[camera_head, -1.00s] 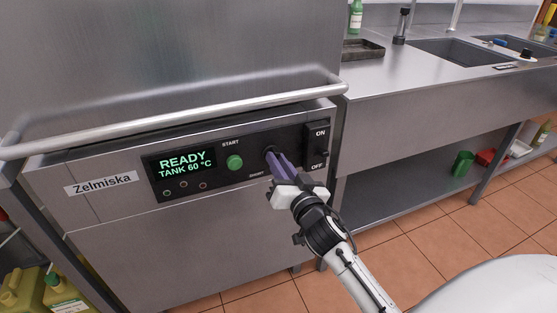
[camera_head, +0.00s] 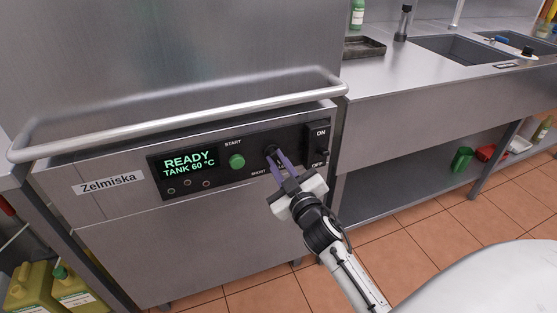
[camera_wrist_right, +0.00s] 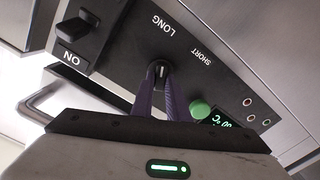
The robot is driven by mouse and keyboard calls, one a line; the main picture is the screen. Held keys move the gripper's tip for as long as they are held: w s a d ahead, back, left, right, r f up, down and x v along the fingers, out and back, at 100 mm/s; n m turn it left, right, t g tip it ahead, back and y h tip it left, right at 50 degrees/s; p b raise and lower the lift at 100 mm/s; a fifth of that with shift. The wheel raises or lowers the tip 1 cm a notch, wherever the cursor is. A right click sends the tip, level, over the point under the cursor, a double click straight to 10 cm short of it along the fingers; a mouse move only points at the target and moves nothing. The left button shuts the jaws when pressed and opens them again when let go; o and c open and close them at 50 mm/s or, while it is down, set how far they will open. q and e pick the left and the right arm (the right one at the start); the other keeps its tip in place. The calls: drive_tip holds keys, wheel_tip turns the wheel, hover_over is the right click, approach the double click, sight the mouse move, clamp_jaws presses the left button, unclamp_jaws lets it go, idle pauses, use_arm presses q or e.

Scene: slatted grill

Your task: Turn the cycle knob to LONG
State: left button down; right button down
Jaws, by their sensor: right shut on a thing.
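The black cycle knob (camera_head: 268,149) is on the dark control panel, between the green START button and the ON/OFF switch. In the right wrist view the knob (camera_wrist_right: 158,68) shows with a light mark on it, and the LONG (camera_wrist_right: 163,27) and SHORT (camera_wrist_right: 201,58) labels are beyond it. My right gripper (camera_head: 273,157) has its purple fingers on either side of the knob and is shut on it. The LONG label is hidden in the head view; SHORT (camera_head: 259,172) shows at the knob's lower left. Which label the mark points at is hard to tell. My left gripper is not in view.
The green START button (camera_head: 237,161) and the lit display (camera_head: 188,164) are left of the knob. The ON/OFF switch (camera_head: 322,150) is close on the right. A metal handle bar (camera_head: 190,113) runs above the panel.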

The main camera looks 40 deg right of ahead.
drive_tip(key=shift+n, duration=0.9)
drive_tip(key=c, duration=1.7)
unclamp_jaws()
drive_tip(key=shift+s+a, duration=0.1)
drive_tip(key=shift+s, duration=0.15)
drive_tip(key=v, duration=0.7)
